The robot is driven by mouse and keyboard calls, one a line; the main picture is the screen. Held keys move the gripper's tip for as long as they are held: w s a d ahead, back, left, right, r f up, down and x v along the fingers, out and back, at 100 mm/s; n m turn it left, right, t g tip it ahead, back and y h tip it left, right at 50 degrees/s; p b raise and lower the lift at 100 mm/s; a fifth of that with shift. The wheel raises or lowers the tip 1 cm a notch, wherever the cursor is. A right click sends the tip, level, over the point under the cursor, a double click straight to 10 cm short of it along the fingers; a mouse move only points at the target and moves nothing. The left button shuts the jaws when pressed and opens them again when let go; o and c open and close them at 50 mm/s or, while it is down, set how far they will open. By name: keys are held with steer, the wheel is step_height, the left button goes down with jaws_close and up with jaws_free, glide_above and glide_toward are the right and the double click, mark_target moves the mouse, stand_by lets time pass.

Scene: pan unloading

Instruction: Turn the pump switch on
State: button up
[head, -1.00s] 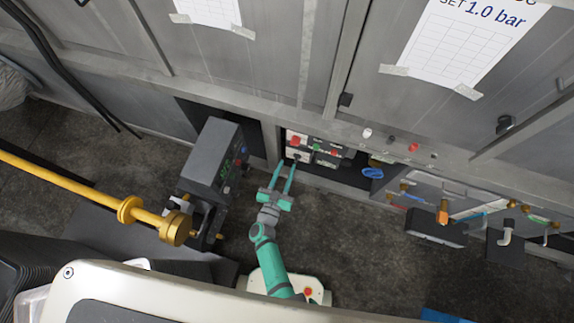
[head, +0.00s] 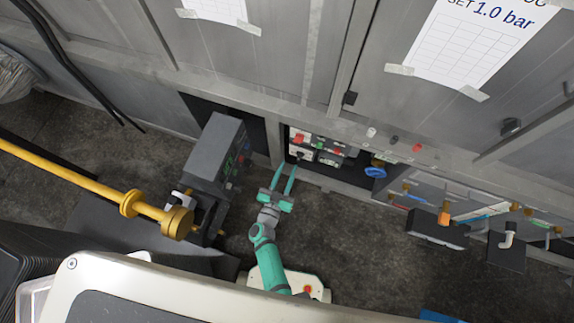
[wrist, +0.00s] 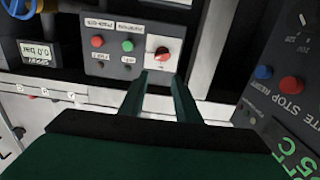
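The control panel (head: 325,150) sits in a recess low in the grey cabinet in the head view. In the wrist view a rotary switch with a red knob (wrist: 162,54) on a white plate is at the panel's right end. It looks like the pump switch, but I cannot read its label or surely tell its setting. My gripper (head: 288,166) is open and empty, in front of the panel's left end. Its two green fingers (wrist: 160,85) point at the area just below the red knob in the wrist view, apparently apart from it.
A red button (wrist: 97,41) and a green button (wrist: 128,45) are left of the knob. A dark control box (head: 213,163) stands close on my gripper's left. A blue handwheel (head: 376,172) is on the right. Dark floor (head: 350,235) is clear between me and the cabinet.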

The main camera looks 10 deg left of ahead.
steer(key=s+a, duration=0.1)
steer(key=s, duration=0.9)
steer(key=shift+s+a, duration=0.3)
steer(key=shift+a, duration=0.05)
